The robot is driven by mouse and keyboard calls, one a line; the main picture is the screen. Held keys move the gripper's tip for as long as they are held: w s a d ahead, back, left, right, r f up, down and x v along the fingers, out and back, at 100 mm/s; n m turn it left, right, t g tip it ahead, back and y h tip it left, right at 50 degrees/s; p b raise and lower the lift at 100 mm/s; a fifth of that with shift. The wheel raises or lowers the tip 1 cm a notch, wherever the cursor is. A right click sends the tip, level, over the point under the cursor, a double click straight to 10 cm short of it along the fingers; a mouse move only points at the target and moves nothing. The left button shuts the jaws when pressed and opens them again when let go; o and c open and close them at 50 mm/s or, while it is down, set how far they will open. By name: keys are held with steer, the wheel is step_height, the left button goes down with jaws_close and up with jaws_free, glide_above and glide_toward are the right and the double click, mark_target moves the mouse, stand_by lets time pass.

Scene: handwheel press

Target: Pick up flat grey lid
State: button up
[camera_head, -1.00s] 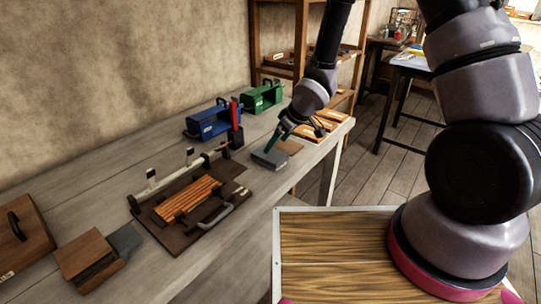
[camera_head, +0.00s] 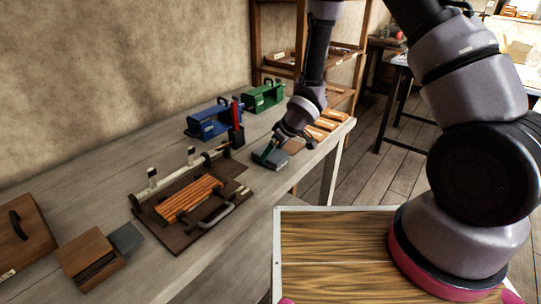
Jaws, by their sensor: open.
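A flat grey block with a pale label on its front (camera_head: 276,164) lies on the bench near its front right edge; I take it for the lid. My gripper (camera_head: 268,150) is open, pointing down right at this block, with a teal finger at its left side. The other finger is mostly hidden, and I cannot tell whether the fingers touch the block. A second flat grey slab (camera_head: 127,237) lies beside the small wooden box at the left.
The wooden press fixture (camera_head: 168,235) with a metal handle stands left of my gripper. A blue box (camera_head: 208,121), a green box (camera_head: 263,96) and a red-handled tool (camera_head: 236,125) stand behind. Orange-brown wooden pieces (camera_head: 318,132) lie at right.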

steer(key=shift+f, duration=0.2)
stand_by(0.3)
steer(key=c, duration=1.1)
steer(key=shift+o, duration=0.2)
